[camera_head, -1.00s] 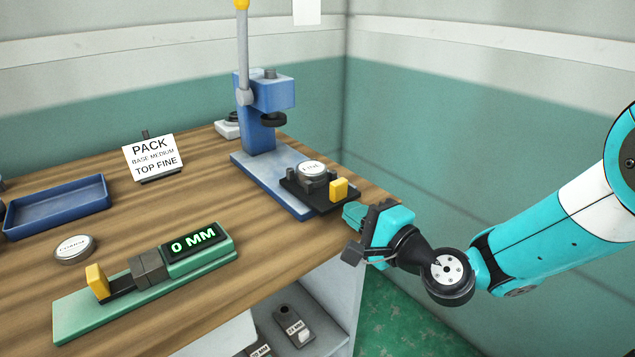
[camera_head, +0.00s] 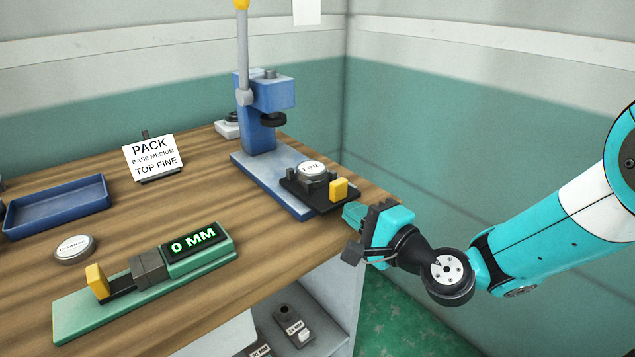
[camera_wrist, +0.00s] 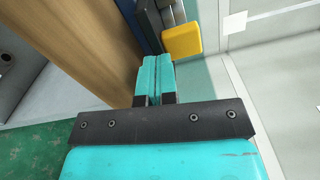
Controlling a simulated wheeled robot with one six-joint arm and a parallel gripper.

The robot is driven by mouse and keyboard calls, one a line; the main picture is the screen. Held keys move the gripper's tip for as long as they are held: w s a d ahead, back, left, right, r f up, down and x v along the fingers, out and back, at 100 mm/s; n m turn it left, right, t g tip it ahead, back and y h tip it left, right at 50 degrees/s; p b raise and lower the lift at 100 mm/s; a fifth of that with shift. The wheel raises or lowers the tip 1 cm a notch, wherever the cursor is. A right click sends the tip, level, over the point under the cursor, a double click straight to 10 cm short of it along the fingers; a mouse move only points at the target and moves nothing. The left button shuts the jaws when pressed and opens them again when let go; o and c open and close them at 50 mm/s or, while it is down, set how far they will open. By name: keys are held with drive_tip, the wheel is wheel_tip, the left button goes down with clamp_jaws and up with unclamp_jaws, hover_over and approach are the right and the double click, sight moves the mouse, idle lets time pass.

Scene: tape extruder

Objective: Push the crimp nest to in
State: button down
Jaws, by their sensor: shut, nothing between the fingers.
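The crimp nest (camera_head: 297,187) is a black slide on the blue press base (camera_head: 240,172). It carries a round, pale-topped disc (camera_head: 311,168) marked FINE. Its yellow end tab (camera_head: 338,189) sticks out past the base toward the table's right edge. In the wrist view the yellow tab (camera_wrist: 182,41) is just ahead of and slightly right of the fingertips. My gripper (camera_head: 350,213) is shut and empty, just below and in front of the tab in the head view, with a small gap. In the wrist view its teal fingers (camera_wrist: 154,72) lie side by side.
The blue press column (camera_head: 258,125) with its lever stands behind the nest. A green gauge (camera_head: 145,283) reading 0 MM, a COARSE disc (camera_head: 74,248), a blue tray (camera_head: 58,205) and a sign (camera_head: 152,158) stand leftward. The table edge (camera_wrist: 128,55) runs close beside my fingers.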

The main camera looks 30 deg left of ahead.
sight(343, 202)
drive_tip(key=shift+p+x, duration=1.75)
drive_tip(key=shift+p, duration=0.05)
drive_tip(key=shift+s+d+f+b, duration=0.2)
drive_tip(key=shift+d+b, duration=0.25)
drive_tip(key=shift+b, duration=0.3)
drive_tip(key=b+v, duration=0.3)
drive_tip(key=v, duration=0.1)
drive_tip(key=shift+r, duration=0.2)
